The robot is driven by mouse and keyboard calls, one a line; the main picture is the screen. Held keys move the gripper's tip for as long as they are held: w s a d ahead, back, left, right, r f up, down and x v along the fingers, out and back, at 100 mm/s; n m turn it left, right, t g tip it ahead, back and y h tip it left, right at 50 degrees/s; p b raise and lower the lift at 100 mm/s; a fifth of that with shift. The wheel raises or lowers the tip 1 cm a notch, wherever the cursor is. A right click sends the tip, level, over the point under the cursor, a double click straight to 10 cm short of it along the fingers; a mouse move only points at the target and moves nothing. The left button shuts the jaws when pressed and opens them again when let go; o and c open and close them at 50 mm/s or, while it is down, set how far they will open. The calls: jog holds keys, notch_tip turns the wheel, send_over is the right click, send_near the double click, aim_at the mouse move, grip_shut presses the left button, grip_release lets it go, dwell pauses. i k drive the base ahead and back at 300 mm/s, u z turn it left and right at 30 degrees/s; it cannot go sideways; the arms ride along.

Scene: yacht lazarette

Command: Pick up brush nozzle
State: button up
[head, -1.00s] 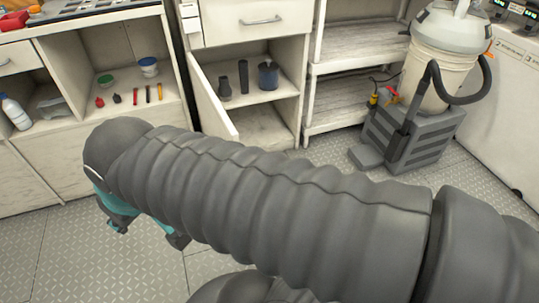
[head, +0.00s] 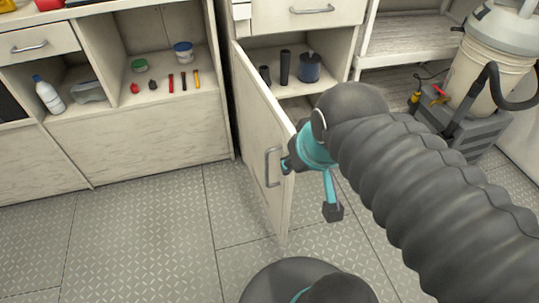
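Three dark attachments stand upright on the shelf of the open cabinet: a short tube (head: 265,75), a taller tube (head: 285,67) and a wider dark-blue round piece (head: 310,68). The round piece looks most like the brush nozzle, but bristles are too small to make out. My gripper (head: 310,188), teal and dark grey, is below and in front of this shelf, by the free edge of the cabinet door. Its fingers are spread apart with nothing seen between them. Whether it touches the door is unclear.
The cabinet door (head: 262,135) stands open, with a metal handle (head: 272,167) beside my gripper. Left shelves hold a white bottle (head: 48,95), small tools and tubs. A vacuum (head: 490,75) stands at right. The floor (head: 140,235) at left is clear.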

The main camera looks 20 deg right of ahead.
aim_at(264, 71)
jog(key=z, duration=2)
jog(key=i, duration=1.1)
jog(key=u, duration=2)
